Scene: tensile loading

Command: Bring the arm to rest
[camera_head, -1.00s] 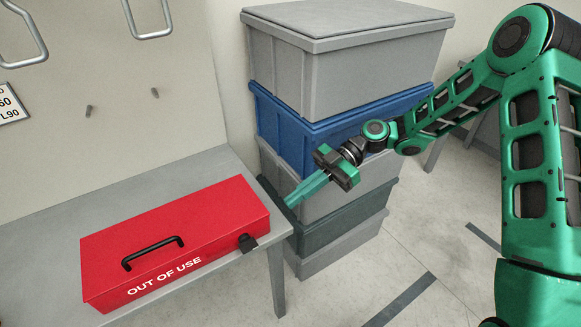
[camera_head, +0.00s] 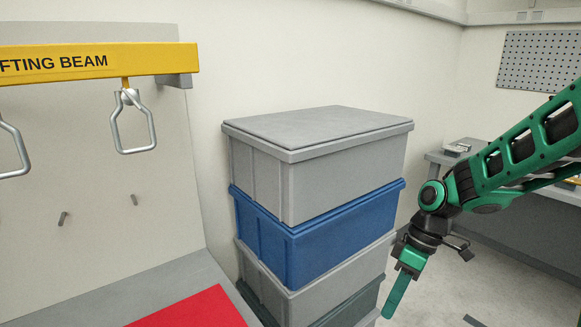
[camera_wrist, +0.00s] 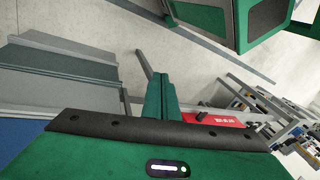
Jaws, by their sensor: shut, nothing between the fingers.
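My gripper (camera_head: 398,296) hangs at the lower right in the head view, its green fingers together and pointing down. It is in front of and to the right of the crate stack, with nothing held. In the wrist view the shut fingers (camera_wrist: 152,85) reach over the grey floor. My green arm comes in from the right edge of the head view. I cannot tell how far the fingers are from the crates.
Stacked grey and blue crates (camera_head: 320,245) stand left of my gripper. A red case (camera_head: 195,310) lies on the grey bench (camera_head: 165,290). A yellow lifting beam (camera_head: 150,60) with metal loops is above it. A workbench (camera_head: 440,158) stands behind my arm.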

